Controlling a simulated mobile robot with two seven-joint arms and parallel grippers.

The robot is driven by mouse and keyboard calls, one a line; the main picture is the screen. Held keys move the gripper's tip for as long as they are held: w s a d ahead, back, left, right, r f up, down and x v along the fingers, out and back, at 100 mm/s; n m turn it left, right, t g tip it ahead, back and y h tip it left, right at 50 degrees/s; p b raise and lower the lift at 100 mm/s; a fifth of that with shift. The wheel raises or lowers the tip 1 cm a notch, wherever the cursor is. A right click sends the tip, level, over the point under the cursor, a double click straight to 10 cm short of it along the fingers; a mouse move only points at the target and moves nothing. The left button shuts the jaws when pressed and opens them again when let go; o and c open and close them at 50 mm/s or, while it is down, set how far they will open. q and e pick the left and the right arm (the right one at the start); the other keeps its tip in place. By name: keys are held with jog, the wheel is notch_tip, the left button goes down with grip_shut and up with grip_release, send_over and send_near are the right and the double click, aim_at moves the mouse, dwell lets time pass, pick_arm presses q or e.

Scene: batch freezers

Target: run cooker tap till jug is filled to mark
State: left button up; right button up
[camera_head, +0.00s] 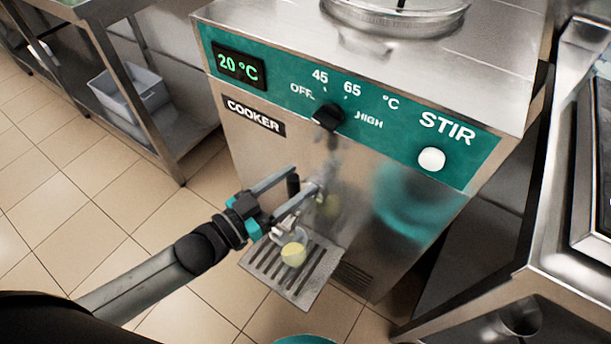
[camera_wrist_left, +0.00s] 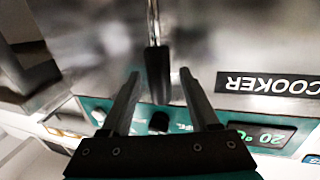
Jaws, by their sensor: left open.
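The steel cooker (camera_head: 290,150) has a tap with a black lever (camera_head: 293,186) low on its front. The lever (camera_wrist_left: 157,72) also shows in the left wrist view. My left gripper (camera_head: 304,180) is open, with its fingers on either side of the lever; I cannot tell whether they touch it. A small clear jug (camera_head: 293,252) holding pale yellow liquid stands on the drip tray (camera_head: 310,290) below the tap. Its fill mark is too small to make out, and my gripper partly covers the tap. My right gripper is not in view.
The cooker's teal panel has a 20 °C display (camera_head: 239,66), a black temperature knob (camera_head: 328,117) and a white stir button (camera_head: 432,159). A steel counter (camera_head: 570,250) stands to the right. A grey bin (camera_head: 130,90) sits on a shelf at left. Tiled floor lies between.

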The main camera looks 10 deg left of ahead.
pick_arm(q)
jog(key=shift+b+x, duration=0.3)
jog(key=shift+x, duration=1.35)
grip_shut()
